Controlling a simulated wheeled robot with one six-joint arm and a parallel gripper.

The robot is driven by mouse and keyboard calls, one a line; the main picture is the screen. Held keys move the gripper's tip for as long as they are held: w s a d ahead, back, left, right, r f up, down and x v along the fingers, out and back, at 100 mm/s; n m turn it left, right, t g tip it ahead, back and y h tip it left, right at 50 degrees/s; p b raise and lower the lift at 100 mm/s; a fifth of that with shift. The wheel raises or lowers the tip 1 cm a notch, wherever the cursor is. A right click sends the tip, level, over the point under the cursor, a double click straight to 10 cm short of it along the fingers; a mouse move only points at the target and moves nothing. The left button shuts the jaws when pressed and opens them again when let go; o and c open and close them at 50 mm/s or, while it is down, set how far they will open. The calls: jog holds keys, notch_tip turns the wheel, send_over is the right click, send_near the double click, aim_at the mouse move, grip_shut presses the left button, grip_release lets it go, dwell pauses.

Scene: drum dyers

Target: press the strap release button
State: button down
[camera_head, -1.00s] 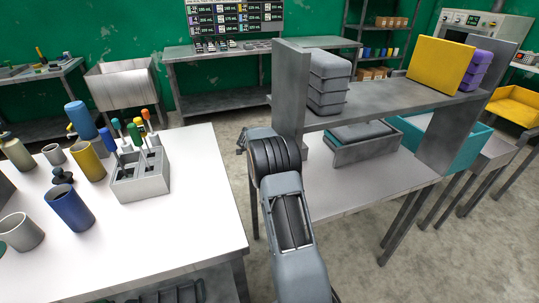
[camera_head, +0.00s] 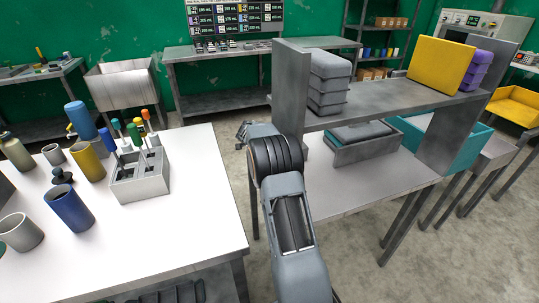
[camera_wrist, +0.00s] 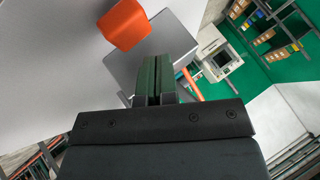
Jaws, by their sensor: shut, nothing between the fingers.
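I cannot identify the strap release button for certain in either view. In the wrist view, my gripper (camera_wrist: 155,62) is shut and empty, its dark fingers pressed together. An orange block with rounded edges (camera_wrist: 124,24) shows just beyond and left of the fingertips. A grey plate (camera_wrist: 185,40) lies behind the fingers, and a thin orange bar (camera_wrist: 193,84) shows to their right. I cannot tell whether the fingertips touch any of these. In the head view, my arm reaches in between two tables and its fingers cannot be made out.
A grey shelf (camera_head: 390,103) stands close right of my arm, bearing a grey stack (camera_head: 328,82), a yellow panel (camera_head: 440,66) and a purple stack (camera_head: 480,70). A white table (camera_head: 150,235) at left holds cups and a tool holder (camera_head: 140,182). Floor shows between the tables.

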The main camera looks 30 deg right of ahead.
jog(key=shift+r+p, duration=0.3)
jog(key=shift+r, duration=1.9)
jog(key=shift+s+a+r, duration=0.1)
jog(key=shift+a+r, duration=0.2)
jog(key=s+a+r+n+y+p, duration=0.4)
jog(key=s+a+r+n, duration=0.7)
jog(key=a, duration=0.4)
jog(key=s+a+n+y+p, duration=0.2)
jog(key=s+a+n, duration=0.4)
jog(key=s, duration=0.4)
jog(key=s+a+n+y+p, duration=0.2)
jog(key=s+a+n, duration=0.4)
jog(key=s+a, duration=0.3)
jog(key=shift+s+y, duration=0.4)
jog(key=shift+s, duration=0.65)
